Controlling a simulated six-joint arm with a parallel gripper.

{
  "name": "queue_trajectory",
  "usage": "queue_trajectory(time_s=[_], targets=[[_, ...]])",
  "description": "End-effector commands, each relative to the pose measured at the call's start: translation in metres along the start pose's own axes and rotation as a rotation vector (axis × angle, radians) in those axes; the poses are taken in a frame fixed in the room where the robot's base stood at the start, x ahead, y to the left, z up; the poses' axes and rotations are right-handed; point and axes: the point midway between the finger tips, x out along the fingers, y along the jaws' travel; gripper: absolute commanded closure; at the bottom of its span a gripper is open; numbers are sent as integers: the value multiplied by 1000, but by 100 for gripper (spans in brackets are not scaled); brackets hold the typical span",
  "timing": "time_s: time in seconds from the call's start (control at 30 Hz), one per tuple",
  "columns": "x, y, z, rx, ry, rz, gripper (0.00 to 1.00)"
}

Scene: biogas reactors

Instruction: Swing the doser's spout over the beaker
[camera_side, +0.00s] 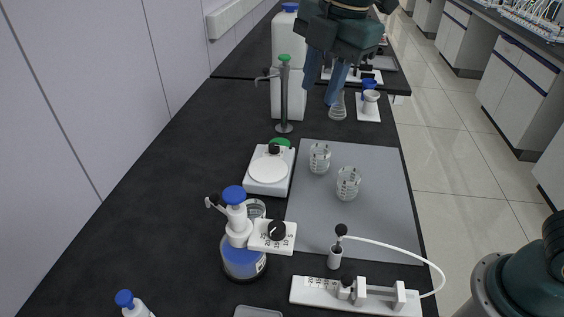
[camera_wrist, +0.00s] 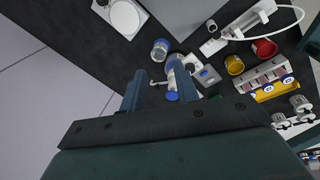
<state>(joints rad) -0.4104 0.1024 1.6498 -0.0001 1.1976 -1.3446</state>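The doser is a bottle of blue liquid (camera_side: 242,260) with a white pump head and blue cap (camera_side: 235,194), standing at the front of the dark bench. Its spout (camera_side: 214,202) points left in the side view. A clear glass beaker (camera_side: 257,207) stands close behind the bottle, partly hidden by it; the spout points away from it. In the wrist view the spout (camera_wrist: 158,84), blue cap (camera_wrist: 171,96) and beaker (camera_wrist: 160,48) show.
A white block with a black dial (camera_side: 274,236) adjoins the doser's right side. A white balance (camera_side: 268,172) stands behind it. A grey mat (camera_side: 385,220) holds two beakers (camera_side: 320,158). A green-capped pump stand (camera_side: 284,95) is further back.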

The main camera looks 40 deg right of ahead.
Motion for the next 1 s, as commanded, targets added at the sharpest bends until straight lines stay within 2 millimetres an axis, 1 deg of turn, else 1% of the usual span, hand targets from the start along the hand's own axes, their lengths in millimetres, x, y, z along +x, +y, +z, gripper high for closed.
queue_trajectory(time_s=[0.03, 0.1, 0.17, 0.3, 0.43, 0.6, 0.7, 0.8, 1.0], targets=[[7, 9, -12, -74, 0, -17, 69], [15, 19, -26, -183, 3, -35, 69], [23, 27, -38, -274, 5, -53, 69], [43, 44, -69, -491, 14, -89, 69], [63, 55, -99, -691, 27, -122, 69], [90, 63, -135, -925, 46, -161, 69], [102, 65, -150, -1026, 56, -177, 69], [109, 66, -159, -1089, 63, -187, 69], [112, 66, -164, -1126, 67, -191, 69]])
